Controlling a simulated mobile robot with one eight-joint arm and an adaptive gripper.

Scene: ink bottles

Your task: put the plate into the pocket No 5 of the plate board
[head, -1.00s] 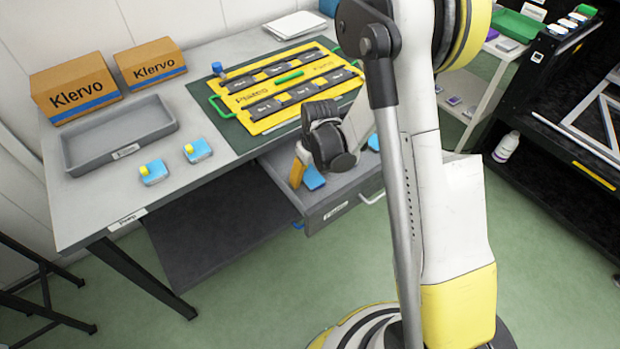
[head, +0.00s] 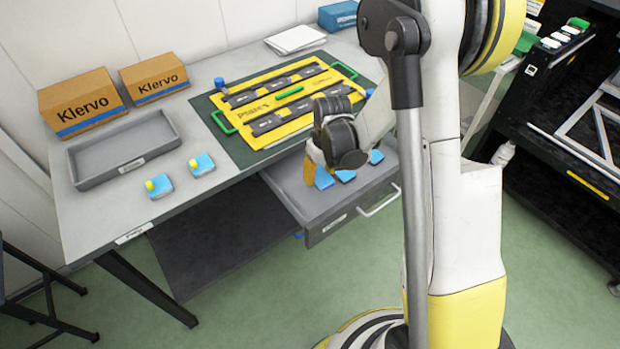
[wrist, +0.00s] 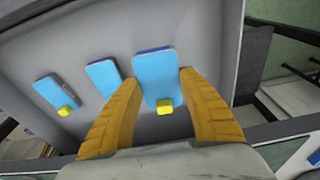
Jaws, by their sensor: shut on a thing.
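My gripper (wrist: 155,110) is shut on a blue plate (wrist: 153,72) with a yellow knob, its orange fingers on either side. In the head view my gripper (head: 312,176) reaches into the open drawer, with the blue plate (head: 324,179) at its fingers. I cannot tell whether the plate is clear of the drawer floor. Two other blue plates, one in the middle (wrist: 103,76) and one farther left (wrist: 54,92), lie in the drawer. The yellow plate board (head: 252,108) lies on the table behind my gripper. Its dark pockets carry labels too small to read; my wrist partly covers its right side.
The open drawer (head: 318,216) juts out under the table's front edge. Two blue plates (head: 202,164) (head: 158,186) lie on the table, in front of a grey tray (head: 125,150). Two Klervo boxes (head: 80,102) (head: 155,80) stand behind.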

